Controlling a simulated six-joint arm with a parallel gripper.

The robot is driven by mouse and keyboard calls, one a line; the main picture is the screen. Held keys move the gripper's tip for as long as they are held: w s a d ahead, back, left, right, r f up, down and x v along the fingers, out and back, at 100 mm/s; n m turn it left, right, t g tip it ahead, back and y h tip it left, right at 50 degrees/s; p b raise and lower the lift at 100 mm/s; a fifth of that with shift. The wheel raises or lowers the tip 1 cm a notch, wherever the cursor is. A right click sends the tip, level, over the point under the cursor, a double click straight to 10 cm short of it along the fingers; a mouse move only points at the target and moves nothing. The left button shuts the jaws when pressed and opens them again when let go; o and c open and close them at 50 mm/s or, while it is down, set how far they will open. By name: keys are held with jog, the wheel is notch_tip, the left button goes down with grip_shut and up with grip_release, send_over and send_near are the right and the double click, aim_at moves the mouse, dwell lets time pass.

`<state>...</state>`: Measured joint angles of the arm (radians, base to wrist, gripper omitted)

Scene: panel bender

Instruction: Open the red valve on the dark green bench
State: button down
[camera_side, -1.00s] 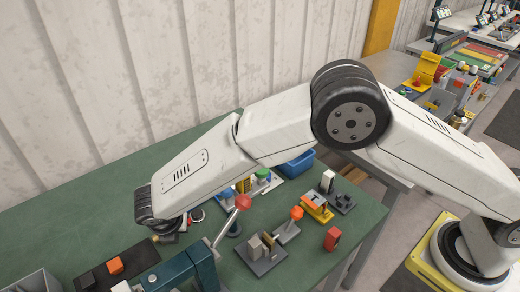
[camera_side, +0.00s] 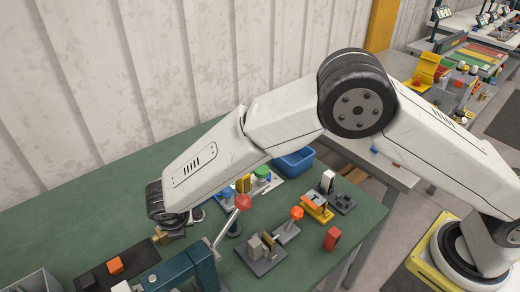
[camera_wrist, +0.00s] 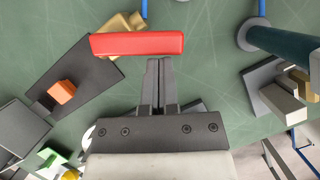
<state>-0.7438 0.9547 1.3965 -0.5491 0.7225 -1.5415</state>
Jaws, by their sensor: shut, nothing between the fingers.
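The red valve handle (camera_wrist: 137,44) is a flat red bar lying crosswise in the wrist view. A brass valve body (camera_wrist: 122,26) shows behind it. In the side view, a small part of the brass body (camera_side: 160,236) shows below my wrist; I cannot make out the red handle there. My gripper (camera_wrist: 158,62) is shut and empty. Its fingertips appear just below the right half of the handle in the wrist view; I cannot tell whether they touch it. In the side view the fingers are mostly hidden under my wrist and behind the press.
A dark teal press (camera_side: 182,273) with a red-knobbed lever (camera_side: 243,202) stands close by on the green bench (camera_side: 90,222). An orange block (camera_wrist: 62,92) sits on a black plate (camera_wrist: 88,62). Several small fixtures and a blue bin (camera_side: 294,163) stand to the right.

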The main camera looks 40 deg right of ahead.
jog(key=n, duration=0.1)
jog(key=w+d+n+y, duration=0.1)
jog(key=shift+n, duration=0.3)
jog(key=shift+w+d, duration=0.4)
jog(key=shift+d, duration=0.05)
jog(key=shift+a, duration=0.15)
dwell(0.4)
jog(key=shift+s+a, duration=0.2)
jog(key=shift+a, duration=0.4)
jog(key=shift+s, duration=0.1)
